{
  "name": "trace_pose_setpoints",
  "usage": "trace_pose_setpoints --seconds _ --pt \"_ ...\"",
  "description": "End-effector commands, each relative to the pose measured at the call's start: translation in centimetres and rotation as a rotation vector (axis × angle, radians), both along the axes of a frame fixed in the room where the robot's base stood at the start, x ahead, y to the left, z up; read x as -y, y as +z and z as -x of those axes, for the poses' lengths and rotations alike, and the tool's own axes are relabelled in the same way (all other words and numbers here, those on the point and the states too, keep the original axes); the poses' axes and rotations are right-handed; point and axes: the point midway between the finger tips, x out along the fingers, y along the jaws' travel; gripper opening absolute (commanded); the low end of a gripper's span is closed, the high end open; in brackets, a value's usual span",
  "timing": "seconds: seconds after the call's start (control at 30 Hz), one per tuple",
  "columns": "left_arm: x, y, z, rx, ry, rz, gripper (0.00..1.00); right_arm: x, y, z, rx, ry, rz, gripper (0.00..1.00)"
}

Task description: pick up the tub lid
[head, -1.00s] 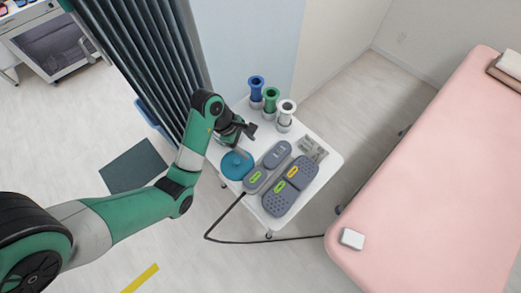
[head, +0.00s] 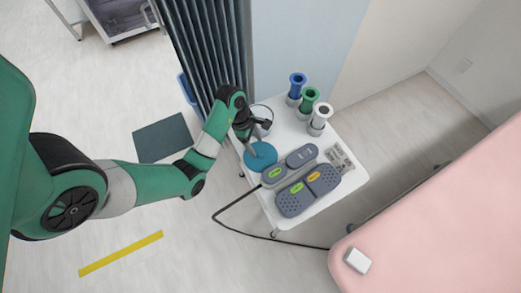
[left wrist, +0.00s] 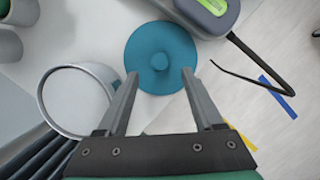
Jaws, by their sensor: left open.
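The tub lid is a round blue disc with a small knob (head: 260,157), lying flat on the white table. In the left wrist view the lid (left wrist: 161,50) lies just beyond and between my fingertips, its knob centred between them. My left gripper (head: 254,148) is over the lid from the back left; in the left wrist view its two fingers (left wrist: 160,73) are apart and nothing is between them. An open white tub (left wrist: 78,101) stands left of the fingers in the wrist view. My right gripper is not in view.
Grey devices with green and yellow labels (head: 307,189) lie right of the lid. Blue, green and white holders (head: 310,99) stand at the table's back. A folded curtain (head: 203,50) hangs beside the arm. A black cable (head: 240,230) runs to the pink bed (head: 430,220).

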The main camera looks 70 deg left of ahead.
Motion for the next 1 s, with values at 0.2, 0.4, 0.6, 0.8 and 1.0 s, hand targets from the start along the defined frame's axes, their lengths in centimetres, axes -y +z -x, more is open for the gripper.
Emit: trace_pose_setpoints --seconds 0.2,0.4,0.6,0.8,1.0 --pt "0.4 -2.1 -0.4 0.0 -0.003 -0.001 0.68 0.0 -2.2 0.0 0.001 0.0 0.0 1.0" --pt "0.9 -4.8 -1.2 0.0 -0.002 0.002 0.68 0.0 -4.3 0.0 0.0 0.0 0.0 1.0" --pt "1.0 -4.7 -1.3 0.002 -0.001 0.001 0.68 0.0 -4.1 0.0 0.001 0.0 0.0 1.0" --pt "1.0 -4.7 -1.2 0.002 -0.001 0.001 0.4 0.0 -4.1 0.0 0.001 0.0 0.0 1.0" --pt "1.0 -4.7 -1.2 0.002 -0.001 0.001 0.04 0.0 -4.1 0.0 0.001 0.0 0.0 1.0"
